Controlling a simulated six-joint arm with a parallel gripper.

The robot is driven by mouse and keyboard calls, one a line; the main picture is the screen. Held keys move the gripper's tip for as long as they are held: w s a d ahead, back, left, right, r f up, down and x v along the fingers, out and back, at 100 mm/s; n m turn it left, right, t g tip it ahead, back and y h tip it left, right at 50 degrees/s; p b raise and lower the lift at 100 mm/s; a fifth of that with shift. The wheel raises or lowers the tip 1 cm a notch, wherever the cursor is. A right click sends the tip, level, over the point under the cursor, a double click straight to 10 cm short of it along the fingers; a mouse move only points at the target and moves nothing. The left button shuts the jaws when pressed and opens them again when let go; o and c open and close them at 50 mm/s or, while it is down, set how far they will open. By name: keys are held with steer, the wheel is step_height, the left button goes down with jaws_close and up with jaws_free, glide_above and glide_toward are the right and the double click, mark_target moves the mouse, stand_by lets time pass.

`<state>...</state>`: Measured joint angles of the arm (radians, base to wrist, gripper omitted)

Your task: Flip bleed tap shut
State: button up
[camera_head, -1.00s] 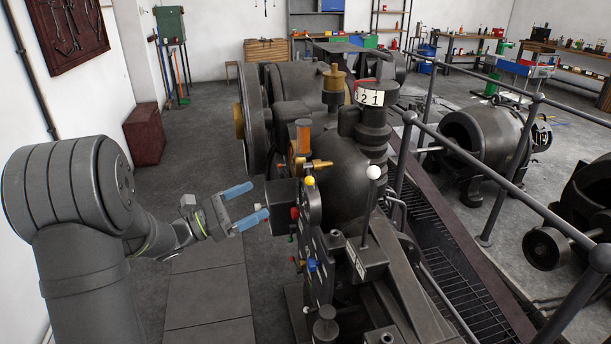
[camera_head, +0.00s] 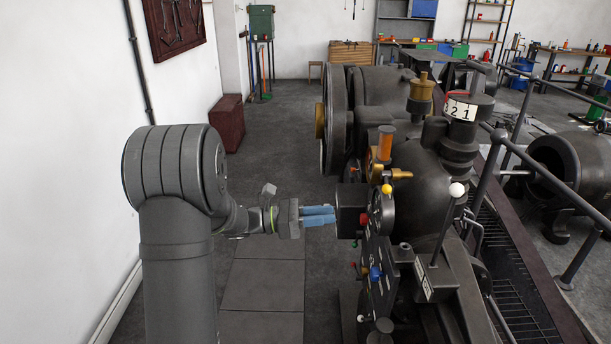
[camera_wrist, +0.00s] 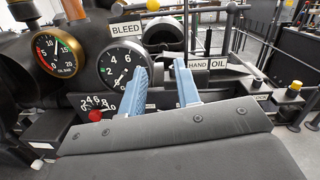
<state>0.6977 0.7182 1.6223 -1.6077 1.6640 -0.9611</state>
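The white BLEED label (camera_wrist: 126,29) is at the upper left in the wrist view, above a dial gauge. A yellow ball knob (camera_wrist: 153,5) shows just beside it at the top edge; a yellow ball also shows on the machine in the head view (camera_head: 386,189), below a brass fitting (camera_head: 402,174). I cannot tell for certain which part is the bleed tap or its position. My gripper (camera_head: 318,215) is left of the machine's panel, lower than the yellow ball. In the wrist view its two blue fingers (camera_wrist: 160,74) stand apart with nothing between them.
An oil gauge (camera_wrist: 59,52), a second gauge (camera_wrist: 124,63), a red knob (camera_wrist: 95,115) and HAND and OIL labels (camera_wrist: 206,64) crowd the panel. A lever with a white ball (camera_head: 457,190) stands to the right. Floor left of the machine (camera_head: 262,280) is clear.

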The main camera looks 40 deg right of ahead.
steer(key=shift+s+d+f+y, duration=0.25)
steer(key=shift+s+d+y, duration=0.1)
steer(key=shift+s+y, duration=0.05)
jaws_close()
steer(key=s+d+r, duration=0.4)
steer(key=s+d, duration=0.3)
steer(key=d, duration=0.1)
steer(key=shift+d+r, duration=0.15)
steer(key=shift+r, duration=0.05)
